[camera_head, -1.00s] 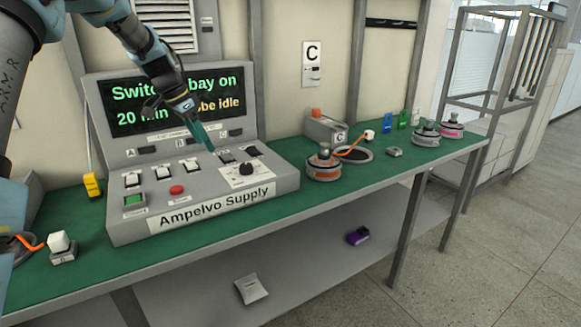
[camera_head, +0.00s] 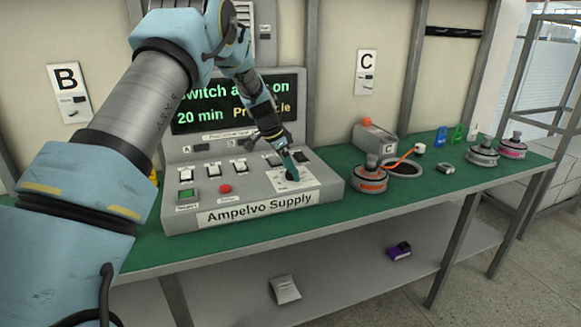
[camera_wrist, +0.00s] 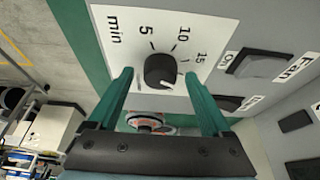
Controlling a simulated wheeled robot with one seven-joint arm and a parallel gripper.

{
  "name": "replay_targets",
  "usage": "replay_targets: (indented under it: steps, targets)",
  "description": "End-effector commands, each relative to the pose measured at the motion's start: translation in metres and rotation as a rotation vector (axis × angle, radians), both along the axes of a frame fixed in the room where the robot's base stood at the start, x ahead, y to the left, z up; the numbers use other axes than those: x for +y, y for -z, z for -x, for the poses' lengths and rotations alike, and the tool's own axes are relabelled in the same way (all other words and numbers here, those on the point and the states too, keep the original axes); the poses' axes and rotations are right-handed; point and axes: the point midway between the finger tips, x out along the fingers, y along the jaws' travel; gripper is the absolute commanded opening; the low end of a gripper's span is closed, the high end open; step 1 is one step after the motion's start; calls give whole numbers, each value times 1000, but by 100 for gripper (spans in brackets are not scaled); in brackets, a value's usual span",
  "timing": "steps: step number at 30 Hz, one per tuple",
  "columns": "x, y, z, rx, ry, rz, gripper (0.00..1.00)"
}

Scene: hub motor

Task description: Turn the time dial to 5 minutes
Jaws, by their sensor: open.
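The time dial (camera_wrist: 160,71) is a round black knob on a white plate marked min, 5, 10 and 15 in the wrist view. Its white pointer mark faces away from the 5, toward the lower right. My gripper (camera_wrist: 158,76) has green fingers, open, one on each side of the knob. Contact with the knob cannot be told. In the head view my gripper (camera_head: 288,165) is down at the dial plate (camera_head: 310,180) and mostly hides the knob. The display (camera_head: 232,103) reads 20 min, partly covered by my arm.
Switches sit close to the dial, including a Fan switch (camera_wrist: 263,64). A red button (camera_head: 225,188) is on the panel's left. An orange-banded motor (camera_head: 370,178) stands on the green bench (camera_head: 400,205) right of the Ampelvo Supply console (camera_head: 210,213).

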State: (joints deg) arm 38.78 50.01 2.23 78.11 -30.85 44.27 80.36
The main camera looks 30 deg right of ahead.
Motion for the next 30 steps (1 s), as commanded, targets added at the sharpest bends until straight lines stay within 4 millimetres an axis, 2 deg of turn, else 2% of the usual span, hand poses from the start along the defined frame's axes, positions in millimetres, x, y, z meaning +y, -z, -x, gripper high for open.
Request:
replay_targets:
  steps: [9,30]
  targets:
    - [-1,3,0,0,0,0,83]
    - [-1,2,0,0,0,-1,4]
